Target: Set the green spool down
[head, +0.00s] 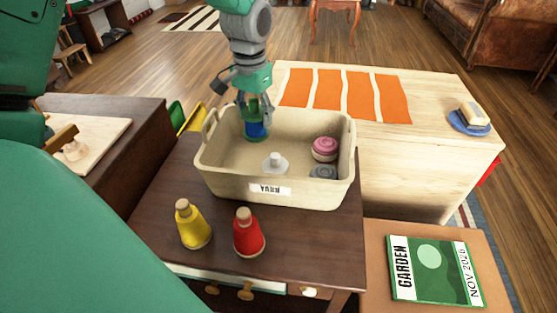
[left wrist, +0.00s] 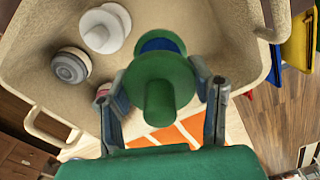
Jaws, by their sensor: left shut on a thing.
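The green spool (head: 256,138) has a blue band between its green ends and is held upright inside the back left part of the beige yarn bin (head: 275,205). My left gripper (head: 256,110) is above it with its fingers on either side, shut on it. In the left wrist view the spool (left wrist: 160,85) shows its green knob and round end between the fingers. I cannot tell whether its base touches the bin floor. My right gripper is not in view.
The bin also holds a white spool (head: 275,163), a pink spool (head: 325,148) and a grey spool (head: 323,172). A magazine (head: 434,270) lies at right.

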